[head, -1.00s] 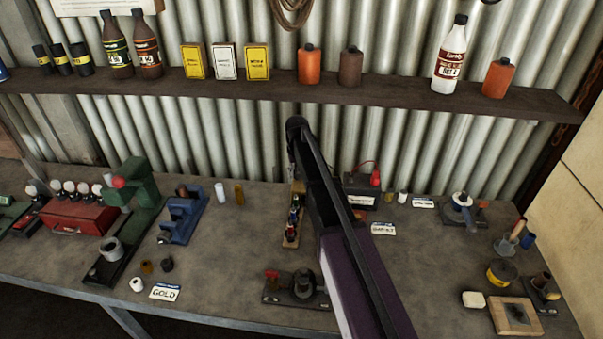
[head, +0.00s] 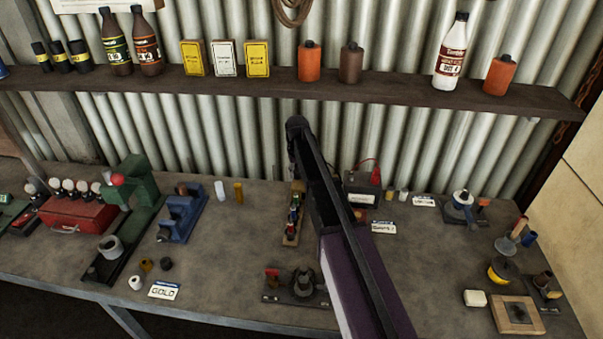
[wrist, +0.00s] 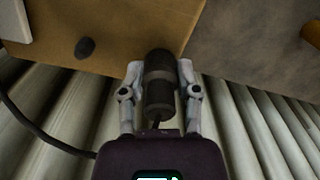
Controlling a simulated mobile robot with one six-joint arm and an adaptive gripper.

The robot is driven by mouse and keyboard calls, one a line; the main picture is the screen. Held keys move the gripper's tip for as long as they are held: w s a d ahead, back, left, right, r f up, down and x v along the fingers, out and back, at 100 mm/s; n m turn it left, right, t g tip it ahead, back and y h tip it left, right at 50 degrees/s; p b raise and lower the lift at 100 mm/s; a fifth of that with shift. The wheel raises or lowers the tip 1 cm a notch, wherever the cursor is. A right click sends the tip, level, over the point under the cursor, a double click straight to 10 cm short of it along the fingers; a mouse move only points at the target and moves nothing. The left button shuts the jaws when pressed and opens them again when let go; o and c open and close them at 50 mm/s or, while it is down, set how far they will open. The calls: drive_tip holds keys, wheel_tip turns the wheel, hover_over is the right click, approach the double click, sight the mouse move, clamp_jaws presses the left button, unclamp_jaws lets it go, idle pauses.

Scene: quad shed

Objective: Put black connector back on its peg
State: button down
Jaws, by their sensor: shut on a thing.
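The black connector (wrist: 159,92) is a dark cylinder with a grey band, in the middle of the wrist view. My gripper (wrist: 158,68) is shut on it, one pale finger on each side. A short lead shows at the connector's near end. A tan board (wrist: 120,25) lies beyond, with a dark, rounded spot (wrist: 85,48) to the left of the connector. I cannot tell whether that spot is the peg. The connector looks apart from it. In the head view my arm hides the gripper and the connector.
A dark battery-like box (head: 359,190) with a red connector (head: 376,176) stands right of my arm. A wooden rack (head: 291,240) of small coloured parts is left of it. The corrugated wall (head: 240,140) and bottle shelf (head: 390,94) are close behind. A cable (wrist: 40,138) curves through the wrist view.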

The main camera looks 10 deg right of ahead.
drive_tip(key=shift+c, duration=1.3)
unclamp_jaws()
drive_tip(key=shift+o, duration=1.3)
drive_tip(key=shift+w, duration=0.15)
drive_tip(key=shift+r, duration=0.2)
drive_tip(key=shift+r+p, duration=3.35)
drive_tip(key=shift+p, duration=0.2)
